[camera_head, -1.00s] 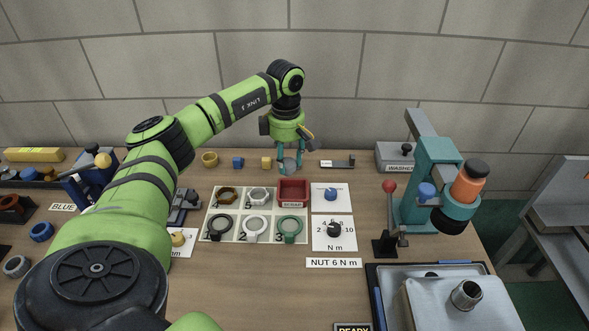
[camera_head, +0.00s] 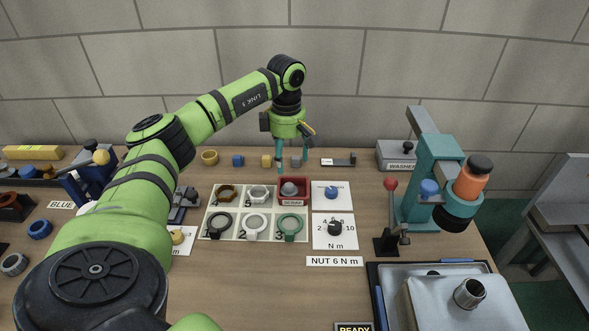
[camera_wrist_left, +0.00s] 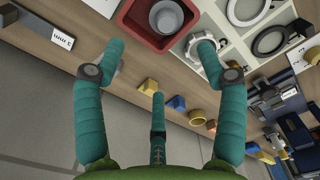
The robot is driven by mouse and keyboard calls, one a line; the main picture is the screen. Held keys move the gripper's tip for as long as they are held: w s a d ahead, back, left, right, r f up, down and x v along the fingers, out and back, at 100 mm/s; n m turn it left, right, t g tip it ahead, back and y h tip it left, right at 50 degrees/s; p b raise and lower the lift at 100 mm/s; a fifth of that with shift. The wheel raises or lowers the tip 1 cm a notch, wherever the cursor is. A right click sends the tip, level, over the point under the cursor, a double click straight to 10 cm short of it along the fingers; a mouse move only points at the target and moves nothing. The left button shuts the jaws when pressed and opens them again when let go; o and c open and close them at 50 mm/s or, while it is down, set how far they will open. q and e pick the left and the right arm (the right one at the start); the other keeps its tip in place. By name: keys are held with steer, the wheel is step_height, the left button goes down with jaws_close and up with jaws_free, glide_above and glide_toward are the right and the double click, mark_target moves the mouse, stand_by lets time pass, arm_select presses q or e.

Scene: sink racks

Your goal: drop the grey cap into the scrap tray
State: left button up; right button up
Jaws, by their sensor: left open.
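The grey cap (camera_head: 290,188) lies inside the red scrap tray (camera_head: 305,198), at the back right of the white tray of rings. In the left wrist view the cap (camera_wrist_left: 166,16) sits in the red tray (camera_wrist_left: 134,28), apart from my fingers. My left gripper (camera_head: 293,164) is open and empty, above and just behind the scrap tray. Its teal fingers are spread wide in the left wrist view (camera_wrist_left: 160,48). My right gripper is not in view.
A white tray (camera_head: 207,236) holds several rings and nuts in front. Small yellow and blue blocks (camera_head: 238,161) stand behind it. A teal press (camera_head: 411,211) with a red-knobbed lever stands to the right. Bare wood lies in the front middle.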

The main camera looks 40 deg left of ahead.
arm_select(q)
step_height(320, 180, up, 11)
steer(key=shift+f, duration=0.15)
stand_by(0.5)
